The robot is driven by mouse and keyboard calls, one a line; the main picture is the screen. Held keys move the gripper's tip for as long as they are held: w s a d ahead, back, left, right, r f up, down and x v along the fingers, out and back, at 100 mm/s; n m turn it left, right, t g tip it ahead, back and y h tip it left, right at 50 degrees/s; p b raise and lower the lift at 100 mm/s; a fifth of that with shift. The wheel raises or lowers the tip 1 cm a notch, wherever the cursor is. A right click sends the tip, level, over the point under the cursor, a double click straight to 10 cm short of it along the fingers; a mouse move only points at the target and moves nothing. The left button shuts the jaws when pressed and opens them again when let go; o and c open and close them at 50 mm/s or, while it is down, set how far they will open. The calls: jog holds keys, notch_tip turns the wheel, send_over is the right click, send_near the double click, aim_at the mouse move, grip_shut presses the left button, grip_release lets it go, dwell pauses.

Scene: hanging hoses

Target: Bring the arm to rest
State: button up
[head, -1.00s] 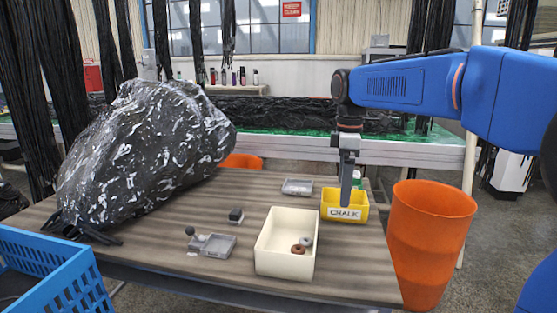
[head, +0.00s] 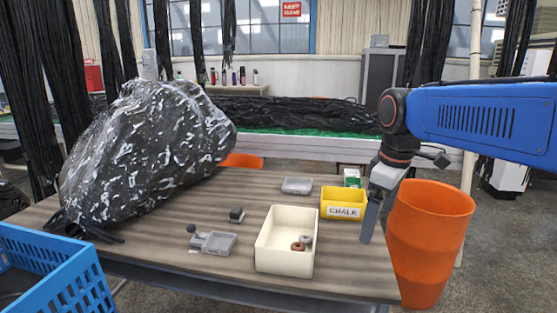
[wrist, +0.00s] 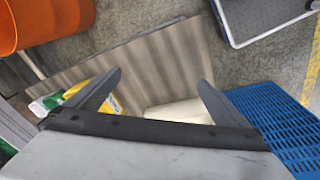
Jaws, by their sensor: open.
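My gripper (head: 367,238) hangs over the right edge of the wooden table, to the right of the yellow CHALK bin (head: 343,203) and left of the orange bucket (head: 425,243). In the wrist view its two dark fingers (wrist: 160,92) stand wide apart with nothing between them but a view of the table. My blue arm comes in from the right edge of the head view.
On the table (head: 170,262) stand a cream bin (head: 287,262) holding two small rings, small grey trays and a large black plastic bag (head: 145,150). A blue crate (head: 60,280) is at the front left. The table's front right is bare.

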jog(key=s+d+f+m+t, duration=0.1)
jog(key=s+d+f+m, duration=0.1)
jog(key=s+f+m, duration=0.3)
jog(key=s+d+f+m+t, duration=0.2)
jog(key=s+f+m, duration=0.3)
jog(key=s, duration=0.8)
notch_tip(320, 180, down, 4)
jog(key=shift+d+r, duration=0.25)
jog(key=shift+d, duration=0.5)
